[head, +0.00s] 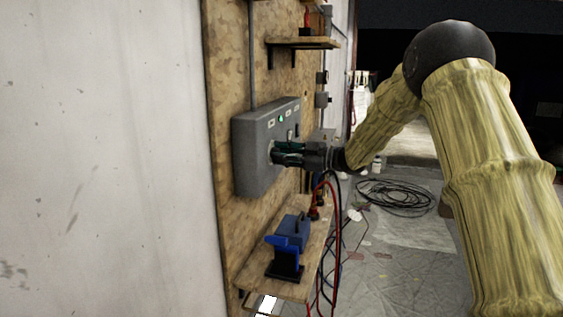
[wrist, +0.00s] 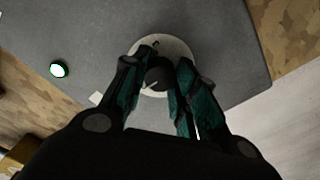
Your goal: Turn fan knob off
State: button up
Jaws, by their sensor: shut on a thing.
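A grey control box (head: 252,155) is mounted on the wooden board at the left of centre in the head view. Its face also fills the upper part of the wrist view (wrist: 215,35). A round dark knob (wrist: 158,76) with a pale pointer line sits on a whitish disc (wrist: 178,46) on that face. My gripper (head: 276,152) reaches the box from the right, and in the wrist view its green-padded fingers (wrist: 161,82) are closed around the knob, one on each side. A green light (wrist: 59,69) is lit on the box. In the head view my fingers hide the knob.
A wooden shelf (head: 258,284) below the box holds a blue tool (head: 290,238). Red and black cables (head: 336,235) hang beside it. A small shelf (head: 300,43) is above. A coiled black cable (head: 394,197) lies on the sheeted floor.

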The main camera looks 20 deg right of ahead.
jog(key=shift+n+b, duration=0.4)
jog(key=shift+n, duration=0.2)
jog(key=o, duration=1)
jog(key=v, duration=1.2)
